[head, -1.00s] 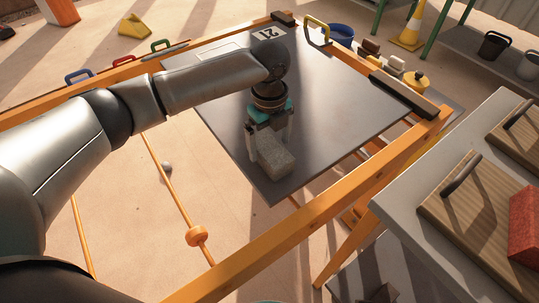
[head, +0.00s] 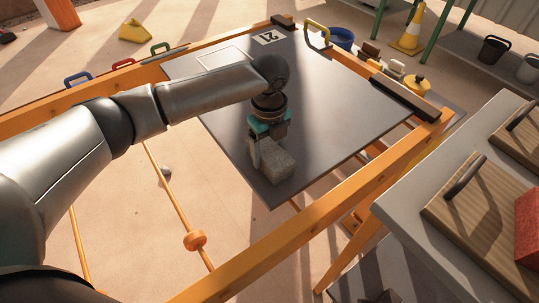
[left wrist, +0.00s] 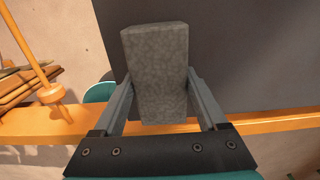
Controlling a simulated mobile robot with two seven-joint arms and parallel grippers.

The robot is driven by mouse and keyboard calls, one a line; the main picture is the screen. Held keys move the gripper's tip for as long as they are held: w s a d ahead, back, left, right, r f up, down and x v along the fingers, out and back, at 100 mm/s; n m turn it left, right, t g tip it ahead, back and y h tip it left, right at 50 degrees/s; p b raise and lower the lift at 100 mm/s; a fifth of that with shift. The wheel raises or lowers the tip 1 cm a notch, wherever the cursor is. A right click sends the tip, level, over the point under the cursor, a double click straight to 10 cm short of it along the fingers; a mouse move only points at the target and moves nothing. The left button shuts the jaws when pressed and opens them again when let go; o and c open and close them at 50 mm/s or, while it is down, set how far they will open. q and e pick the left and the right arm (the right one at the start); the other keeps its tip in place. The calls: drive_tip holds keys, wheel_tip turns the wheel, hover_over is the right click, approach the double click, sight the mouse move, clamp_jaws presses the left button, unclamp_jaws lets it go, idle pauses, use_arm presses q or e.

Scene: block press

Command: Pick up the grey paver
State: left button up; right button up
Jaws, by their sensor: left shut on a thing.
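The grey paver (head: 277,164) is a rough, speckled block near the front corner of the dark board (head: 330,110). My left gripper (head: 268,148) comes down over it from above and is shut on it. In the left wrist view the paver (left wrist: 158,75) sits between the two fingers of my left gripper (left wrist: 160,95), with a finger along each side. I cannot tell whether its underside touches the board. My right gripper is not in view.
Orange rails (head: 310,225) frame the board. A grey table (head: 410,205) with wooden boards (head: 470,215) and a red block (head: 528,230) stands at the right. A yellow-handled thing (head: 317,33) and a blue bucket (head: 341,37) are at the back.

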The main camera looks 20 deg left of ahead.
use_arm(q)
clamp_jaws()
drive_tip(key=shift+w+r, duration=0.1)
drive_tip(key=shift+r, duration=0.1)
idle(0.6)
